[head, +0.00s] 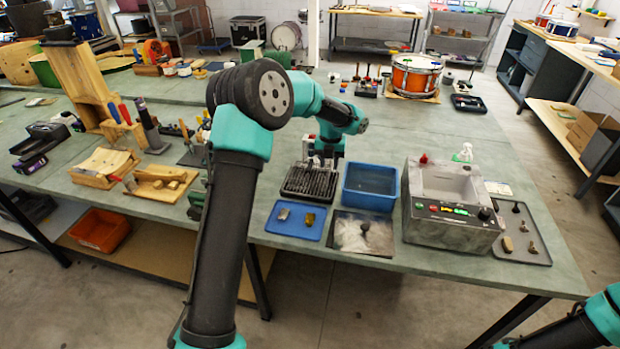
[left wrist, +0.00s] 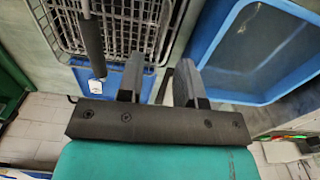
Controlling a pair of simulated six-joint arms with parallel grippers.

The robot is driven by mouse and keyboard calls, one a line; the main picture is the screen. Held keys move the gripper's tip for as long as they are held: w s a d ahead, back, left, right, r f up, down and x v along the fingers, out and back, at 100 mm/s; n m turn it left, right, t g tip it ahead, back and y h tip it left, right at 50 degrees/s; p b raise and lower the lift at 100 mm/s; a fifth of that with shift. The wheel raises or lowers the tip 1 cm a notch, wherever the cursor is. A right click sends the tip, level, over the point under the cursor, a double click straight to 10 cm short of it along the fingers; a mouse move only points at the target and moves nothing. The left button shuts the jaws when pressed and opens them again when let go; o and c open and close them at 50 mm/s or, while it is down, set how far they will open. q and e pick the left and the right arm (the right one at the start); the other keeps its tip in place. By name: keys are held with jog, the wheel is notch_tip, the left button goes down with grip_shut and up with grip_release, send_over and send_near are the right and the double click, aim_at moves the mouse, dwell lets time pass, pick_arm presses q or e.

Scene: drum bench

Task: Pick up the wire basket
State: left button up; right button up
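The wire basket (head: 309,183) is a dark mesh basket on the bench, just left of a blue tub. It also shows at the upper left of the left wrist view (left wrist: 115,22). My left gripper (head: 328,150) is over the far right part of the basket in the head view, partly hidden by my own arm. In the left wrist view its two fingers (left wrist: 160,68) stand apart, near the basket's right rim, with a gap between them. I cannot tell whether they touch the rim. My right gripper is out of view; only part of that arm shows at lower right.
The blue tub (head: 370,187) stands close on the right of the basket. A blue mat (head: 296,219) with small parts lies in front, beside a metal tray (head: 361,233). A grey machine (head: 450,205) is farther right. Bare bench lies behind the tub.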

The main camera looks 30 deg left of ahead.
pick_arm(q)
jog(key=shift+d+f, duration=0.1)
jog(key=shift+f, duration=2.5)
grip_shut()
